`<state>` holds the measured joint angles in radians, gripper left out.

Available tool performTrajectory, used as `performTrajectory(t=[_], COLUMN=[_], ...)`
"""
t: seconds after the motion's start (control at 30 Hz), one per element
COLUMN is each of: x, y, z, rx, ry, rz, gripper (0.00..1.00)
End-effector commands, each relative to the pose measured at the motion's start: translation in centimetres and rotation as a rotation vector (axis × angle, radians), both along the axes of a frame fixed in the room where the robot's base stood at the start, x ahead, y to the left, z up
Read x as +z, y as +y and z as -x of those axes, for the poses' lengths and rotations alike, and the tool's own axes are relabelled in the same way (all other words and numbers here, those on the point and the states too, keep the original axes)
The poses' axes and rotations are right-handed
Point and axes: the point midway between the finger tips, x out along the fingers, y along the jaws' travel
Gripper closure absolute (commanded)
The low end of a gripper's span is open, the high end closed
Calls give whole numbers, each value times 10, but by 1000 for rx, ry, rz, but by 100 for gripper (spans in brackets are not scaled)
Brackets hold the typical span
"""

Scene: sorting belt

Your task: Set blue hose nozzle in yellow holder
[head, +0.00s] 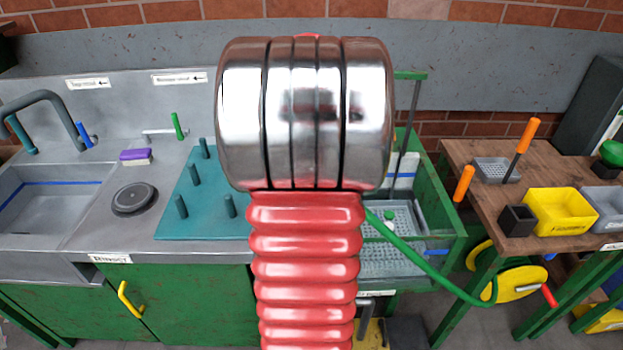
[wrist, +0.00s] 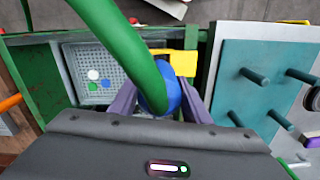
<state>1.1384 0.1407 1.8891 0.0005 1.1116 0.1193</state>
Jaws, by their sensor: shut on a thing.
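The blue hose nozzle (wrist: 173,88) is between the two purple fingers of my gripper (wrist: 161,88) in the wrist view, and the gripper is shut on it. The green hose (wrist: 120,38) runs from the nozzle up and across that view, covering part of it. A yellow piece (wrist: 184,62), which looks like the holder, is just beyond the nozzle. I cannot tell whether they touch. In the head view my arm hides the gripper and nozzle. The hose (head: 425,262) comes out from behind my arm and runs down to the right.
A perforated tray (wrist: 110,68) with small coloured pieces lies beside the gripper, inside a green frame. A teal peg board (head: 176,222) is on the counter to the left. A wooden table (head: 462,163) with a yellow bin (head: 562,222) stands at right, above a yellow hose reel (head: 512,286).

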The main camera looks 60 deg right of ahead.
Motion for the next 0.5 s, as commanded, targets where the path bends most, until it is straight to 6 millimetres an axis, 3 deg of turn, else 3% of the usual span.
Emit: performTrajectory(t=[0.5], x=[-15], y=[0], z=[0], rx=[1], ry=[0], rz=[-1], gripper=[73])
